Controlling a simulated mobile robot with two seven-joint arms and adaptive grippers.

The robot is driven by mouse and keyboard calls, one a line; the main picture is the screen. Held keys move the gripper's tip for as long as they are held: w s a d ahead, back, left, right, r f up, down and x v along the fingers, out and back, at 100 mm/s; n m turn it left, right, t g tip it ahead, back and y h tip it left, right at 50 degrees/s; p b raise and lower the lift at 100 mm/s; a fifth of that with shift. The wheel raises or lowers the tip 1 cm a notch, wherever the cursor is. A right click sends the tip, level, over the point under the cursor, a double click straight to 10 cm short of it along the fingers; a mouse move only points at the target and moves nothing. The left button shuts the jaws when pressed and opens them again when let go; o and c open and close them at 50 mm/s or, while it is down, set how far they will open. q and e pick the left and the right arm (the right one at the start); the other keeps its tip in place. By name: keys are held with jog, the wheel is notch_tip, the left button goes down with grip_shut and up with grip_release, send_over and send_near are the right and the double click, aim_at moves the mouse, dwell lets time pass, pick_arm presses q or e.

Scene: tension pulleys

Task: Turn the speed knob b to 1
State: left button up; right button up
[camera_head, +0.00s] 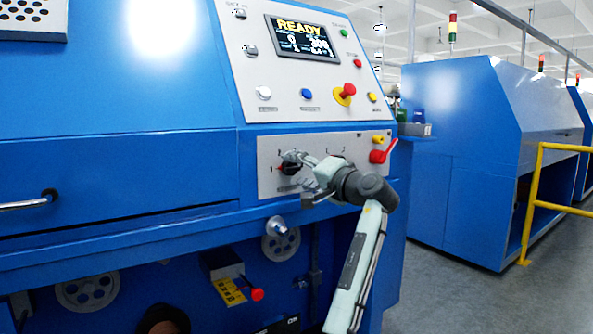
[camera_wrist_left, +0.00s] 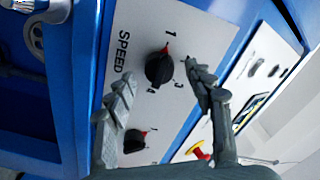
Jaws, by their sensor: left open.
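A black speed knob (camera_head: 291,168) with a red pointer sits on the grey lower panel (camera_head: 265,146). Its pointer aims left at the printed 1. In the left wrist view this knob (camera_wrist_left: 158,69) shows beside the word SPEED, its red mark toward the 1. A second black knob (camera_wrist_left: 135,141) is lower in that view, its red mark turned toward the right. I cannot read which knob is b. My left gripper (camera_head: 304,161) is open in front of the panel; its fingers (camera_wrist_left: 160,76) stand either side of the first knob, contact unclear. My right gripper is out of view.
A red lever (camera_head: 383,153) is at the panel's right end. Above are a red-and-yellow emergency button (camera_head: 345,94), several coloured buttons and a screen (camera_head: 302,40) reading READY. A yellow rail (camera_head: 535,200) and another blue machine (camera_head: 455,150) stand right.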

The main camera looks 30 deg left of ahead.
pick_arm(q)
jog(key=v, duration=1)
jog(key=shift+s+d, duration=0.15)
jog(key=shift+d, duration=0.15)
jog(key=shift+f, duration=0.1)
